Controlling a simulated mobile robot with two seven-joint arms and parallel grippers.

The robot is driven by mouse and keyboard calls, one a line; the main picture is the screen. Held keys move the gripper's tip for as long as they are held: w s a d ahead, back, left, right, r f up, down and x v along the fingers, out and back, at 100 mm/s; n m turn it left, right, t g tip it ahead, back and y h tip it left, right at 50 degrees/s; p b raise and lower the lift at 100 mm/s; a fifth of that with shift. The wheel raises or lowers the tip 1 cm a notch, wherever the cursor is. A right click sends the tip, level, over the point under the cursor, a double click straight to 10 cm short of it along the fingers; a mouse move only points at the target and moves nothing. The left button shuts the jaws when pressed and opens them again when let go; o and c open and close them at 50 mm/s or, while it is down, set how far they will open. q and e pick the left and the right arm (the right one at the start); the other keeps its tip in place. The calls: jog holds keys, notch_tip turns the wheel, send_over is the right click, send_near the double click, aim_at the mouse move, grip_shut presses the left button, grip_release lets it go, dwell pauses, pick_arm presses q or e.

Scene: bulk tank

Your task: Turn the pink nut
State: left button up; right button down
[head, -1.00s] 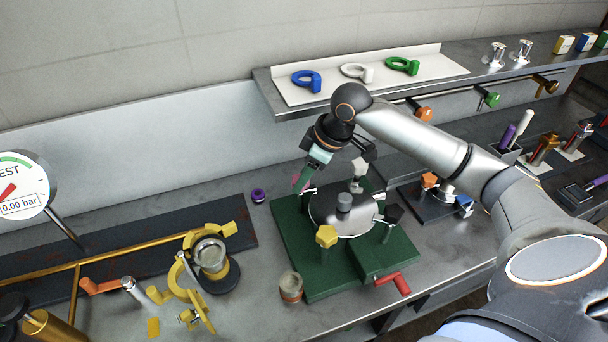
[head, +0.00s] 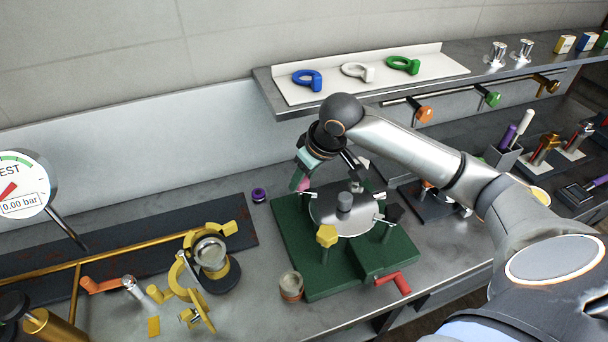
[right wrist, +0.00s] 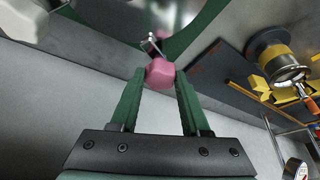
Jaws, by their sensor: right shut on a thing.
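The pink nut (right wrist: 160,72) sits between the green fingers of my right gripper (right wrist: 160,82) in the right wrist view, by a thin metal bolt at the edge of a round metal lid. In the head view the pink nut (head: 305,184) is mostly hidden by my right gripper (head: 299,181), which reaches down to the far left edge of the lid (head: 330,215). The gripper is shut on the nut. The lid lies on a green base (head: 305,265). A yellow nut (head: 327,236) and a black nut (head: 394,212) stand around the lid. My left gripper is not in view.
A purple ring (head: 259,195) lies left of the base. A red handle (head: 395,282) sticks out at its front right. A round can (head: 291,286) stands at its front left. A shelf (head: 283,113) with coloured ring spanners overhangs behind my arm. Yellow clamp parts (head: 198,310) lie at left.

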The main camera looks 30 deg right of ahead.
jog(key=shift+a+m+h, duration=0.1)
jog(key=shift+m+h, duration=0.4)
jog(key=shift+m, duration=0.7)
jog(key=shift+r, duration=0.1)
jog(key=shift+c, duration=1.9)
grip_release()
jog(key=v, duration=1.2)
jog(key=shift+s+r, duration=0.15)
jog(key=shift+r, duration=0.05)
jog(key=shift+s+f, duration=0.1)
